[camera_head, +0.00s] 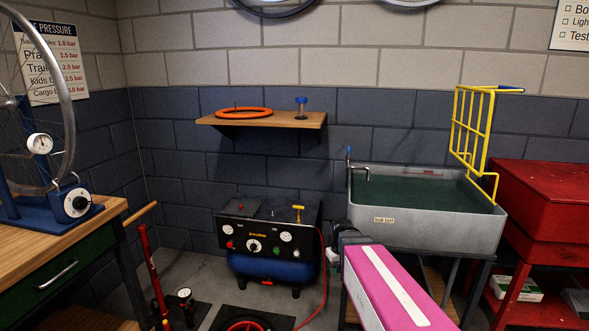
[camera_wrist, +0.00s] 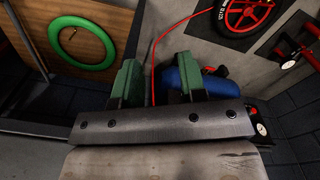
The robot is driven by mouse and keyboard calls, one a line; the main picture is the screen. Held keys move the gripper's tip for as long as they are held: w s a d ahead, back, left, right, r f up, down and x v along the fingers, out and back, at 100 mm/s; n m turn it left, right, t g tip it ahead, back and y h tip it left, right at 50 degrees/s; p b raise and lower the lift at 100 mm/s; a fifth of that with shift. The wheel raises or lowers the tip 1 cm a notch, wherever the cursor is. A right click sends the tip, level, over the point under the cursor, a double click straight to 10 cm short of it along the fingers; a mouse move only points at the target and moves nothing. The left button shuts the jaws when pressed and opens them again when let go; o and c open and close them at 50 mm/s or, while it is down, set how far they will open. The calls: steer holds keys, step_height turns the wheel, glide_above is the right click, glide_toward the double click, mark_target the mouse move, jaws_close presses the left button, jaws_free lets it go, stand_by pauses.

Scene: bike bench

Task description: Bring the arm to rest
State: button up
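My gripper (camera_wrist: 158,80) shows in the wrist view with two green fingers standing apart. Nothing is held between them; a red hose and floor show in the gap. In the head view my pink arm reaches in from the bottom, right of centre, in front of the grey wash tub (camera_head: 425,232). Its dark far end is beside the tub's left front corner, right of the compressor (camera_head: 268,238). The fingers cannot be made out in the head view. In the wrist view the compressor's blue tank (camera_wrist: 175,82) lies beyond the fingers.
A wooden bench (camera_head: 50,235) with a wheel stand is at left. A red floor pump (camera_head: 148,262) stands beside it. A wall shelf (camera_head: 268,120) holds an orange ring. A yellow rack (camera_head: 472,125) rises over the tub. A red cabinet (camera_head: 540,215) is at right.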

steer(key=s+d+f+m, duration=0.1)
steer(key=s+d+m, duration=0.1)
steer(key=s, duration=0.6)
steer(key=shift+s+d+f+m, duration=0.2)
steer(key=shift+f+m, duration=0.1)
steer(key=shift+m, duration=0.3)
